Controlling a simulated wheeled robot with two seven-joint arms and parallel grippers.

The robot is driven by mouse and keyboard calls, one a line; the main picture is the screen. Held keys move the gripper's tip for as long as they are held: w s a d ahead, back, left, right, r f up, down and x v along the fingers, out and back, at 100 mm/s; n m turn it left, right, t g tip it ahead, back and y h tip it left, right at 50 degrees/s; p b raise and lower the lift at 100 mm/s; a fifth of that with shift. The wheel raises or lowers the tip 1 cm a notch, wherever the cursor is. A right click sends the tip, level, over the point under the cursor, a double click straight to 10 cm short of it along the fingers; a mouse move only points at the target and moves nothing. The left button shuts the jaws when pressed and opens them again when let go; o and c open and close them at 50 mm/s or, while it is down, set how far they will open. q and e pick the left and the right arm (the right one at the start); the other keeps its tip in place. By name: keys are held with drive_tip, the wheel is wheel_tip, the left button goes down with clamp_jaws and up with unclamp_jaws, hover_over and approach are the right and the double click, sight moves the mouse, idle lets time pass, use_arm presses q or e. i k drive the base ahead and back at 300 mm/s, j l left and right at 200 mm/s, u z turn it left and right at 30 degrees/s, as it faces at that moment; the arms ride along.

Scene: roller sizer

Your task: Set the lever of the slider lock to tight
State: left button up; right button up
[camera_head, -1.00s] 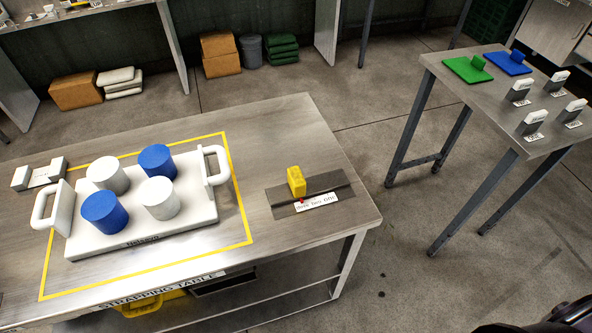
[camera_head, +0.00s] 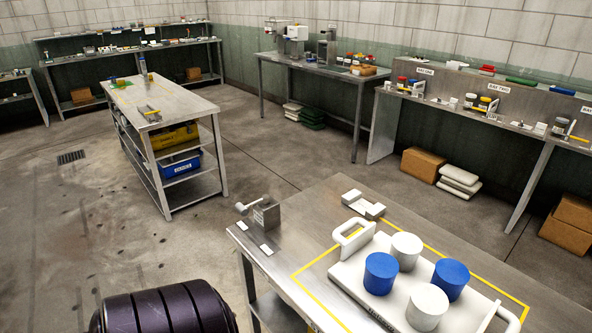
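A grey block with a white ball-ended lever (camera_head: 250,205) stands at the left corner of the strapping table (camera_head: 300,225). It may be the slider lock; its marking is too small to read. The lever sticks out to the left of the block. Two small white labels (camera_head: 266,249) lie on the table in front of it, also unreadable. Neither of my grippers is in view.
A white tray (camera_head: 345,275) with white and blue cylinders stands inside a yellow outline on the table. A white bracket (camera_head: 363,205) lies behind it. Another workbench (camera_head: 175,105) stands at the back left, with open floor (camera_head: 80,210) before it.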

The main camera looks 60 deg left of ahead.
sight(243, 210)
drive_tip(key=u, duration=2.25)
drive_tip(key=i+j+z, duration=0.1)
drive_tip(key=z, duration=0.25)
drive_tip(key=j+z, duration=0.15)
drive_tip(key=z, duration=0.25)
drive_tip(key=i+j+z, duration=0.2)
drive_tip(key=j+z, duration=0.15)
drive_tip(key=j, duration=0.7)
drive_tip(key=j+z, duration=0.35)
drive_tip(key=j, duration=1.75)
drive_tip(key=i+j, duration=0.1)
drive_tip(key=j, duration=0.95)
